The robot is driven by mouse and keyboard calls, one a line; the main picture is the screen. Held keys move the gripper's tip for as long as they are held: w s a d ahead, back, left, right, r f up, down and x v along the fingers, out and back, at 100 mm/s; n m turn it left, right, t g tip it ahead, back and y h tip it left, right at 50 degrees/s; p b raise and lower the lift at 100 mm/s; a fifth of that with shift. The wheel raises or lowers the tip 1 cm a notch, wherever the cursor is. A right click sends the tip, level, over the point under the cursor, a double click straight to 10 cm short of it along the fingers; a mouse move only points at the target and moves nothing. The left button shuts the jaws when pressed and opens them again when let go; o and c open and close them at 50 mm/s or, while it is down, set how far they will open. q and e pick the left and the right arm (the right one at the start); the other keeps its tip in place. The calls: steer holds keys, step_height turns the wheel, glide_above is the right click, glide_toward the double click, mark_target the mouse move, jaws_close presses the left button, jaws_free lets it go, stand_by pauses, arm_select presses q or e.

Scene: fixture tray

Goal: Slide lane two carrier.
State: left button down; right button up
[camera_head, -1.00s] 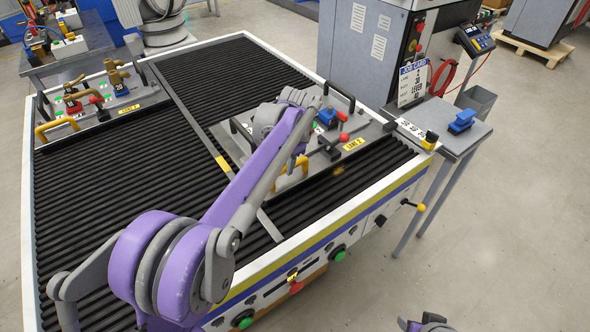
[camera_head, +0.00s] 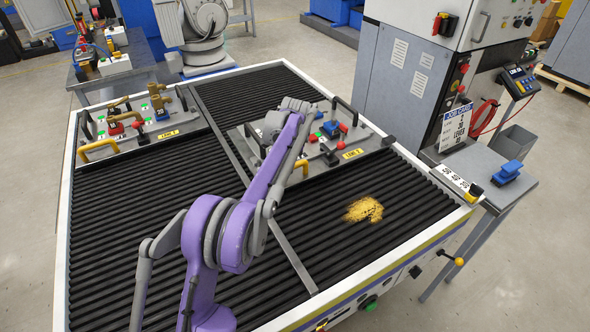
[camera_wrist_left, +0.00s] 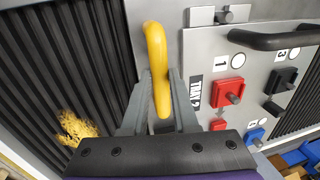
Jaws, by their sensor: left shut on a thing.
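The lane two carrier (camera_head: 328,157) is a grey plate with red and blue clamps, black handles and a yellow label; it lies on the black rollers right of the grey divider. My left gripper (camera_head: 296,165) is at its near side, partly hidden by my purple arm. In the left wrist view, my left gripper (camera_wrist_left: 160,90) is shut around the upright yellow handle (camera_wrist_left: 157,55), beside the carrier's plate (camera_wrist_left: 205,55). My right gripper is out of view.
Another carrier (camera_head: 150,138) with brass fittings sits left of the divider (camera_head: 235,150). A patch of yellow bits (camera_head: 363,210) lies on bare rollers in front of the lane two carrier. A side table (camera_head: 510,185) with a blue part stands at the right.

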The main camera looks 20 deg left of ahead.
arm_select(q)
steer(key=shift+w+a, duration=0.45)
steer(key=shift+a, duration=0.1)
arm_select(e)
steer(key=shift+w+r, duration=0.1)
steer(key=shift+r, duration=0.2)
arm_select(q)
steer(key=c, duration=0.7)
jaws_free()
steer(key=shift+r, duration=0.1)
steer(key=r, duration=0.3)
steer(key=s+d+r, duration=0.1)
steer(key=r, duration=0.3)
steer(key=r+p, duration=0.1)
steer(key=r, duration=0.2)
steer(key=shift+s+d+r, duration=0.15)
steer(key=shift+d+r, duration=0.05)
steer(key=shift+d, duration=0.15)
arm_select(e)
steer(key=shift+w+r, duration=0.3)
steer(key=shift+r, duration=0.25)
